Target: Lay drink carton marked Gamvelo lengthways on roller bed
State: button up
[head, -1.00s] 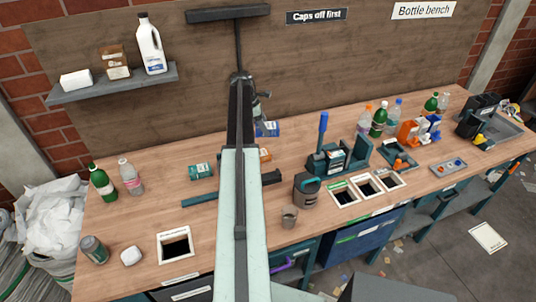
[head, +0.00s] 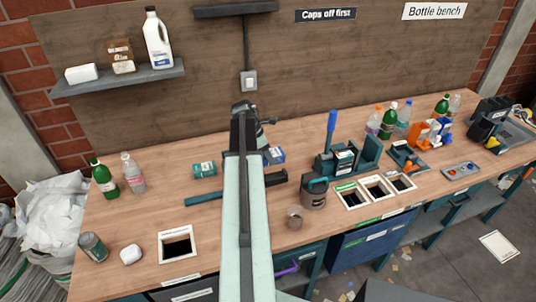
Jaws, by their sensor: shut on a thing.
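My gripper (head: 264,137) is over the bench behind my raised arm, which hides much of it. A small blue and white carton (head: 276,155) is just below it and moves with it, so I take it to be held; I cannot read its marking. I cannot tell whether these belong to the roller bed, as my arm covers the space between.
A teal stand with a blue handle (head: 331,128), a dark canister (head: 313,194) and a cup (head: 295,216) stand to the right. Framed openings (head: 376,188) lie beyond them. Bottles (head: 104,180) stand at left, near a square opening (head: 178,262). A shelf (head: 118,82) hangs above.

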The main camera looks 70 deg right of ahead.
jog(key=shift+f+b, duration=4.25)
jog(key=shift+f, duration=0.25)
jog(key=shift+f, duration=0.1)
jog(key=shift+f+b, duration=0.15)
jog(key=shift+b, duration=0.15)
jog(key=o, duration=1.4)
